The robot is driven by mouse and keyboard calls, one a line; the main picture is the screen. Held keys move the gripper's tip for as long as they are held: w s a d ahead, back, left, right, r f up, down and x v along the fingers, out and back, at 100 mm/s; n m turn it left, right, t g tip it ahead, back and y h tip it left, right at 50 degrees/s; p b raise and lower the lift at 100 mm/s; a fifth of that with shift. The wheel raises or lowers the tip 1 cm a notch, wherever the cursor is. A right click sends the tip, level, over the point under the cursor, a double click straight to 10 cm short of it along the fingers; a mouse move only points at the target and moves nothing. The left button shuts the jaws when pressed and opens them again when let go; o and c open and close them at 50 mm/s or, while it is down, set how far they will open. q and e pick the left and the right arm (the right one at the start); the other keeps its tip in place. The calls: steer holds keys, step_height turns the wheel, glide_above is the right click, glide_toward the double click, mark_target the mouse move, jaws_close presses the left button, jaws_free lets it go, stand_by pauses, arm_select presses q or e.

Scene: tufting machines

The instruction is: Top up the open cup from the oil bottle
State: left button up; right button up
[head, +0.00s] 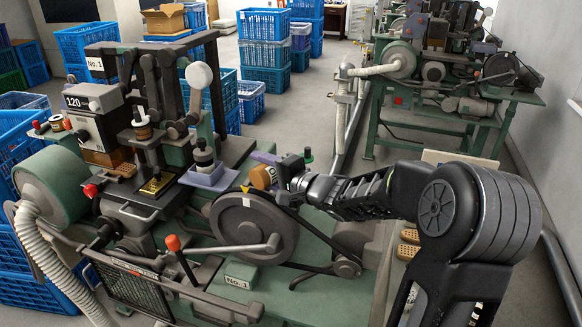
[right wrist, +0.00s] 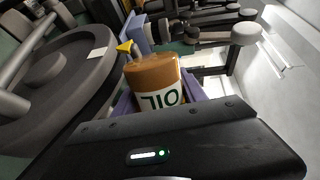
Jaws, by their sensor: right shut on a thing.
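The oil bottle (head: 262,177) is amber with a white label and a yellow spout. It lies tilted well over in my right gripper (head: 272,173), above the flywheel's upper right edge, its spout toward the left. In the right wrist view the bottle (right wrist: 155,78) sits between the purple fingers, its OIL lettering upside down. Two small cups stand on the machine left of the bottle: an amber one with a dark top (head: 142,127) and a dark one with a pale band (head: 203,154). I cannot tell which is open. The spout is apart from both. My left gripper is not in view.
The grey flywheel (head: 250,228) is just below the bottle. A white round disc on a post (head: 199,76) and a red-knobbed lever (head: 173,243) stick up from the machine. Blue crates (head: 264,50) and a second machine (head: 440,75) stand behind.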

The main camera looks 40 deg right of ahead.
steer(key=n+b, duration=0.1)
steer(key=f+n+b, duration=0.1)
steer(key=b, duration=0.1)
steer(key=f+n+h+b, duration=0.1)
steer(key=shift+d+f+b, duration=0.1)
steer(key=shift+d+b, duration=0.15)
steer(key=shift+b, duration=0.05)
steer(key=shift+a+r+p, duration=0.1)
steer(key=shift+r+p, duration=0.5)
steer(key=shift+p, duration=0.05)
steer(key=r+p, duration=0.1)
steer(key=a+r+p, duration=0.1)
steer(key=s+r+p, duration=0.1)
steer(key=shift+a+r, duration=0.15)
steer(key=shift+r, duration=0.15)
steer(key=shift+s+a+r+p, duration=0.15)
steer(key=shift+a+r+p, duration=0.1)
steer(key=shift+r+p, duration=0.3)
steer(key=shift+s+a+r+p, duration=0.15)
steer(key=shift+a+r+p, duration=0.15)
steer(key=shift+r, duration=0.3)
steer(key=shift+f, duration=0.15)
